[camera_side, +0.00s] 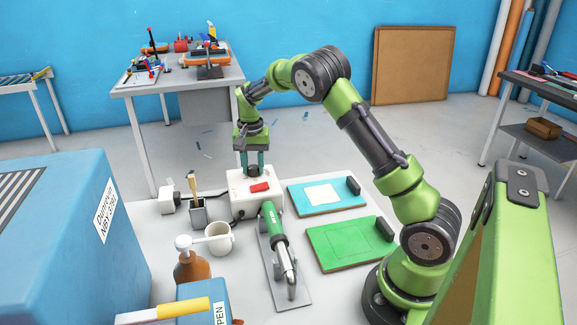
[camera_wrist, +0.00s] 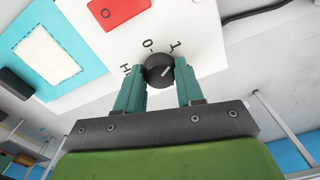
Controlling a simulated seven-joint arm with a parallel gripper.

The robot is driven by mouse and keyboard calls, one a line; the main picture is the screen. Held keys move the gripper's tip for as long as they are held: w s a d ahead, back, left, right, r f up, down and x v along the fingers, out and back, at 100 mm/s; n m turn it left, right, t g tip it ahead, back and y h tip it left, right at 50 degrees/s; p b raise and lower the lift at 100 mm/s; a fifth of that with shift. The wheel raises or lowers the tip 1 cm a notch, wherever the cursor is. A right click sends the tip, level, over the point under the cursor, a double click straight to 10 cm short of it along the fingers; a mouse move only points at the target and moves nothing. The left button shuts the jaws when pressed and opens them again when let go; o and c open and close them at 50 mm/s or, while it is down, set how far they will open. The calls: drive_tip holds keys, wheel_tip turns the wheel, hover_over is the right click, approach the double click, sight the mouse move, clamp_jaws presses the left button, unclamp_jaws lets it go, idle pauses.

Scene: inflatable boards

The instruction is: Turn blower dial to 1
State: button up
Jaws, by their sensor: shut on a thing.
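The blower box (camera_side: 240,206) is white with a red switch (camera_side: 260,187) on top; the switch also shows in the wrist view (camera_wrist: 118,12). Its black round dial (camera_wrist: 158,72) has a white pointer line slanting to the upper right, roughly toward the 1 side; its exact setting is hard to tell. Printed marks 0 (camera_wrist: 148,45) and 1 (camera_wrist: 175,46) lie beyond the dial, and another mark (camera_wrist: 125,69) lies to its left. My gripper (camera_wrist: 161,76) is shut on the dial, one teal finger on each side. In the side view my gripper (camera_side: 252,170) points down onto the box.
A green hot-air tool (camera_side: 273,222) rests on a grey plate in front of the box. A blue board (camera_side: 300,200) and a green board (camera_side: 345,243) lie to the right. A white mug (camera_side: 220,240) and a brown bottle (camera_side: 192,270) stand at the left.

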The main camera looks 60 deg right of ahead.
sight(254, 166)
drive_tip(key=shift+r, duration=0.1)
drive_tip(key=o, duration=1)
wheel_tip(254, 166, up, 17)
drive_tip(key=shift+f, duration=0.1)
